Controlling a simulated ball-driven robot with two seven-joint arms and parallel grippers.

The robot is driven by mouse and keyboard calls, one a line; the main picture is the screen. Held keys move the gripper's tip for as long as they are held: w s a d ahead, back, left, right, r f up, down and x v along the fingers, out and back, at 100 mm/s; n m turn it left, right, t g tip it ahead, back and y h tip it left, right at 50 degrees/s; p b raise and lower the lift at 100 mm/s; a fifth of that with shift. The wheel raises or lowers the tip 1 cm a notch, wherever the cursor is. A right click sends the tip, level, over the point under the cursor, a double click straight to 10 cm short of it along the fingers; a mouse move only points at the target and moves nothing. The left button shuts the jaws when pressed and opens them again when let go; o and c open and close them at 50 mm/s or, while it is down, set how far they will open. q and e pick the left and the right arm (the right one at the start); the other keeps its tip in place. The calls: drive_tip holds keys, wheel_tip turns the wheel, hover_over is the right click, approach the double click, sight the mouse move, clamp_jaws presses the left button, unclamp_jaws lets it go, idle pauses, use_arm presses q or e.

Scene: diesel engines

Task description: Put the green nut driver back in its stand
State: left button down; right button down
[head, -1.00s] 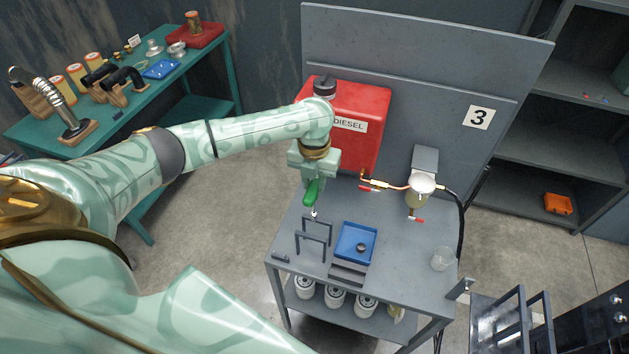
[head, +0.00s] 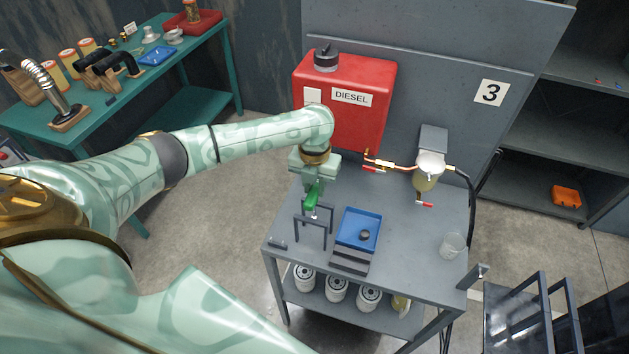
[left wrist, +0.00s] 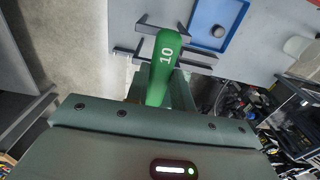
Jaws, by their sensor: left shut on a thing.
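The green nut driver (head: 311,197) is in my left gripper (head: 313,184), which is shut on its handle. In the left wrist view the green handle (left wrist: 165,60) shows a white 10 and lies between the fingers (left wrist: 163,90). The dark grey stand (head: 297,232), a frame of thin posts and bars, is on the grey table (head: 408,222). The driver is at the stand's top bars, with its lower end near them; I cannot tell whether it is in a slot. The stand's bars (left wrist: 148,26) also show beyond the handle. My right gripper is not in view.
A blue tray (head: 345,236) with a dark round part is right of the stand. The red diesel tank (head: 345,120) stands behind my gripper. A copper fuel line (head: 396,165), filter bowl (head: 426,176) and clear beaker (head: 452,246) are to the right.

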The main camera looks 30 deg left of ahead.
sight(314, 189)
use_arm(q)
drive_tip(key=shift+f+b, duration=1.15)
drive_tip(key=shift+f, duration=1.9)
drive_tip(key=c, duration=0.8)
unclamp_jaws()
drive_tip(key=shift+o, duration=0.2)
drive_tip(key=shift+r, duration=0.1)
drive_tip(key=shift+r+p, duration=4.75)
drive_tip(key=shift+p, duration=0.6)
drive_tip(key=shift+f, duration=0.15)
